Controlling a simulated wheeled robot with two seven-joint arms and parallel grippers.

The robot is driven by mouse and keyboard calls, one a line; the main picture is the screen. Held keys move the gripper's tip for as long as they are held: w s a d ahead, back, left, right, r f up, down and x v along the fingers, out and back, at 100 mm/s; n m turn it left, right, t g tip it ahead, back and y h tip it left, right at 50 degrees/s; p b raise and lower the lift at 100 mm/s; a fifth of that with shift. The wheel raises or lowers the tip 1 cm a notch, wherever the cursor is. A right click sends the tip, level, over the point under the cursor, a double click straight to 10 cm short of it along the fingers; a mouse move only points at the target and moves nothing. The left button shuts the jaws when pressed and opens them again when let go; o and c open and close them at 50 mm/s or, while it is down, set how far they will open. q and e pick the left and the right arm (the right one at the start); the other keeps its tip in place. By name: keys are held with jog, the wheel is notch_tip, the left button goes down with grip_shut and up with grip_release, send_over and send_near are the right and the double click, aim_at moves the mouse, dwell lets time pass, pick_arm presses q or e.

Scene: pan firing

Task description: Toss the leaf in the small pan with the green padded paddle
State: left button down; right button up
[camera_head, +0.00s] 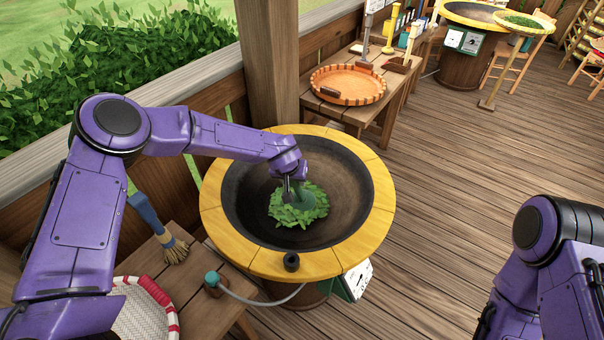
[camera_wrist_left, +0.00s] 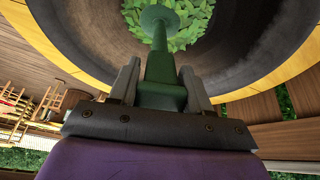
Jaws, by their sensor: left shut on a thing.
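The pan (camera_head: 343,190) is a dark bowl with a wide yellow rim, standing in front of the wooden post. A heap of green leaf (camera_head: 290,214) lies in its bottom; it also shows in the left wrist view (camera_wrist_left: 190,35). My left gripper (camera_head: 291,187) reaches down into the pan from the left. In the left wrist view its fingers (camera_wrist_left: 160,85) are shut on the handle of the green paddle (camera_wrist_left: 158,55). The paddle's round head is at the leaf; I cannot tell how firmly it touches. My right arm shows at the lower right, its gripper out of view.
A wooden side table (camera_head: 185,262) at the left holds a blue-handled brush (camera_head: 155,222) and a red-and-white rimmed basket (camera_head: 165,300). An orange tray (camera_head: 347,84) lies on a table behind. A larger pan (camera_head: 470,14) stands far back.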

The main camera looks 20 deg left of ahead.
pick_arm(q)
jog(key=a+p, duration=0.3)
jog(key=a, duration=0.4)
notch_tip(320, 180, up, 18)
jog(key=shift+s+d, duration=0.15)
jog(key=shift+s, duration=0.15)
dwell(0.3)
jog(key=shift+f, duration=0.15)
dwell(0.4)
